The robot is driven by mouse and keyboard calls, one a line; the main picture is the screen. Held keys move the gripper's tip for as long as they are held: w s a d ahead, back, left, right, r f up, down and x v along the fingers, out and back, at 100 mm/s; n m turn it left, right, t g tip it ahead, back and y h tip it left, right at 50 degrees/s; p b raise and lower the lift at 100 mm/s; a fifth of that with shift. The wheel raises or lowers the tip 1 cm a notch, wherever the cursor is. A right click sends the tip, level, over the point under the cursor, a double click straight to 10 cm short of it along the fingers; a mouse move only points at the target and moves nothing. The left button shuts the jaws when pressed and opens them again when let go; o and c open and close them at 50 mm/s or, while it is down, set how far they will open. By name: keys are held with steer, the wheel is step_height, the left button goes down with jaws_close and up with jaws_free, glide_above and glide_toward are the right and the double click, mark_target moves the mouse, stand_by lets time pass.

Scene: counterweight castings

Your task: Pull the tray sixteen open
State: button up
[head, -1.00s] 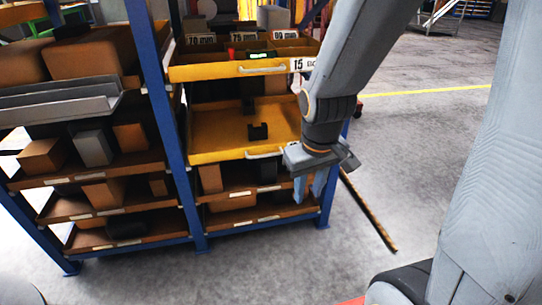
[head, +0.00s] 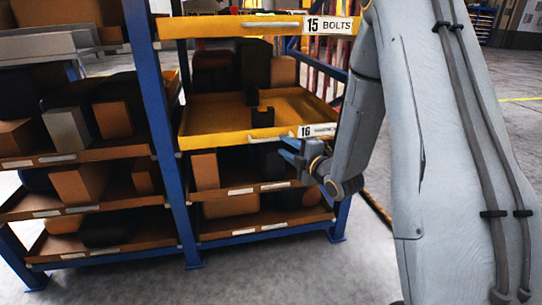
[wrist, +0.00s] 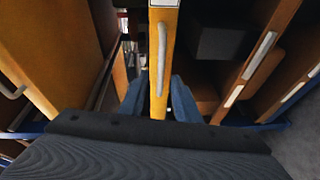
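Tray sixteen (head: 215,138) is the yellow tray on the middle level of the rack, its front marked by a label (head: 318,131) starting with 16. A black notched block (head: 262,117) sits inside it. Its pale bar handle (wrist: 162,58) runs along the yellow front in the wrist view. My gripper (head: 291,150) is at the front of the tray, near its lower right part in the head view. In the wrist view my gripper (wrist: 158,100) is open, its blue fingers apart on either side of the yellow front strip. Contact with the handle cannot be told.
Yellow tray fifteen (head: 215,28), labelled bolts, is just above. Brown shelves with boxes (head: 205,171) lie below. A blue rack post (head: 160,120) stands left of the trays, with more loaded shelves beyond it. Open grey floor (head: 385,265) lies in front.

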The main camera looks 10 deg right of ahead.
mark_target(272, 140)
steer(key=shift+w+a+f+n+t+y+b, duration=0.15)
steer(key=shift+w+a+n+t+y+b, duration=0.35)
steer(key=shift+w+b, duration=0.55)
steer(key=shift+w+a+f+n+t+y+b, duration=0.15)
steer(key=shift+w+a+n+y+b, duration=0.3)
steer(key=shift+w, duration=0.95)
steer(key=shift+w+a+f+n+t+y+b, duration=0.1)
steer(key=shift+w+a+n+t+y+b, duration=0.2)
steer(key=shift+w+a+n+b, duration=0.55)
steer(key=shift+w+d, duration=0.35)
steer(key=shift+w, duration=0.05)
steer(key=shift+c, duration=0.4)
jaws_close()
